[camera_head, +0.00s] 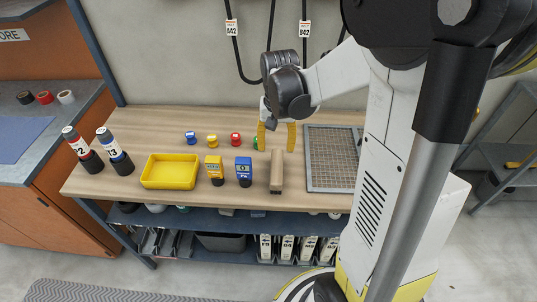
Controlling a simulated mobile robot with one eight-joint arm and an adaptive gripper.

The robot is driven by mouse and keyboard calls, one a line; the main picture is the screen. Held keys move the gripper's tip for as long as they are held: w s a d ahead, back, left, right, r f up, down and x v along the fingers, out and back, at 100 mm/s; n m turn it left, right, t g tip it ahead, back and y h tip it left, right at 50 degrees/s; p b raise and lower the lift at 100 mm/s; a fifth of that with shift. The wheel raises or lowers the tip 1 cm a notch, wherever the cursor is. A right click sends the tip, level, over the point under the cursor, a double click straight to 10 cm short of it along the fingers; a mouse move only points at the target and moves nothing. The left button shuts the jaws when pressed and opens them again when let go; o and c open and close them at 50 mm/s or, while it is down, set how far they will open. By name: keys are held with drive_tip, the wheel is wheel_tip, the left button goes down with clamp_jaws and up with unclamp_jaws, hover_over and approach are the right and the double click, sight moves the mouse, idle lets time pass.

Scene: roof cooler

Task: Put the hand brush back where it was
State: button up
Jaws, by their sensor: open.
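No thing in view is clearly a hand brush. A long tan-brown block (276,172) lies on the wooden workbench (125,132), its length running front to back; I cannot tell whether it is the brush. My gripper (276,137) points down over the back of the bench, behind this block in the picture. Its two yellow fingers are apart, and I see nothing between them. The right finger is close to the mesh-topped tray (331,158).
A yellow tray (170,171), a yellow device (214,170) and a blue device (243,171) stand left of the block. Small blue, yellow and red items (235,139) line the back. Two labelled bottles (115,152) stand at the left end. Black cables (237,50) hang on the wall.

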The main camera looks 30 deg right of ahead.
drive_tip(key=s+a+r+n+t, duration=0.6)
drive_tip(key=s+a+r, duration=0.4)
drive_tip(key=a+r, duration=0.1)
drive_tip(key=shift+s+a+r+t, duration=0.25)
drive_tip(key=shift+s+a+t, duration=0.15)
drive_tip(key=shift+a, duration=0.5)
